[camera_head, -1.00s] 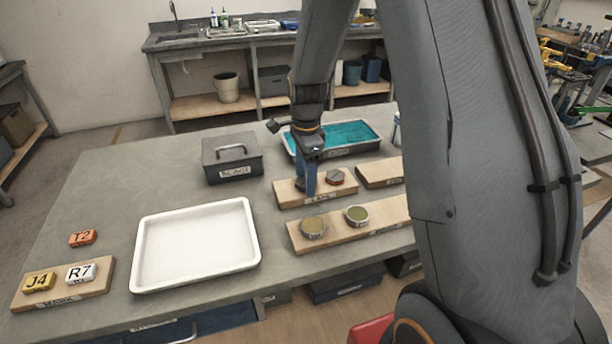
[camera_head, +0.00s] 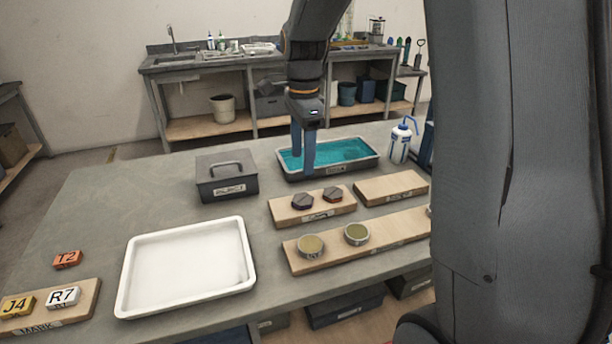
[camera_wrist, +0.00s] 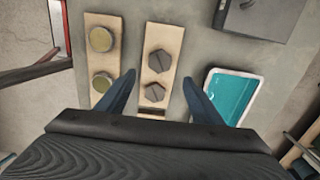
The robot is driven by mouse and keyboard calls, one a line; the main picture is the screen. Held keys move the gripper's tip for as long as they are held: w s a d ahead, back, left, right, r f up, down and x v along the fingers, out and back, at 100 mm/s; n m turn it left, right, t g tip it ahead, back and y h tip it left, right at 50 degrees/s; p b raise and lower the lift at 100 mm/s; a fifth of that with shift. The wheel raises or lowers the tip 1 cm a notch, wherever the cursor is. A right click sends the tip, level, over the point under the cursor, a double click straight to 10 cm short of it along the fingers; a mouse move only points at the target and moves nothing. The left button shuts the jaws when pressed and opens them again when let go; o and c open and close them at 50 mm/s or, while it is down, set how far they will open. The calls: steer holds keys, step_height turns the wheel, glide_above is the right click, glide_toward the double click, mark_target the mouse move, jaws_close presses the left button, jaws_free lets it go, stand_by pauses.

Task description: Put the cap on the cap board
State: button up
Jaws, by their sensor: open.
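Two dark, six-sided caps lie on a wooden board (camera_head: 285,217) with a label too blurred to read. My gripper (camera_head: 303,163) is open and empty above and behind that board. In the wrist view its blue fingers (camera_wrist: 159,78) are spread on either side of the board.
A front board (camera_head: 335,252) bears two round olive-topped pieces. An empty board (camera_head: 390,188) lies to the right. Behind are a teal-filled tray (camera_head: 348,171), a grey box (camera_head: 226,183) and a wash bottle (camera_head: 401,142). A white tray (camera_head: 186,304) and lettered blocks lie left.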

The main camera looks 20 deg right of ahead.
steer(key=s+f+n, duration=0.2)
steer(key=s+n, duration=0.3)
steer(key=s, duration=0.1)
steer(key=s+f+n, duration=0.3)
steer(key=s+n, duration=0.3)
steer(key=s+a+f+n+t, duration=0.1)
steer(key=s+f+n, duration=0.1)
steer(key=s+n, duration=0.4)
steer(key=shift+s+a+f, duration=0.1)
steer(key=shift+f, duration=0.2)
steer(key=shift+s+f+n, duration=0.15)
steer(key=shift+s+n, duration=0.25)
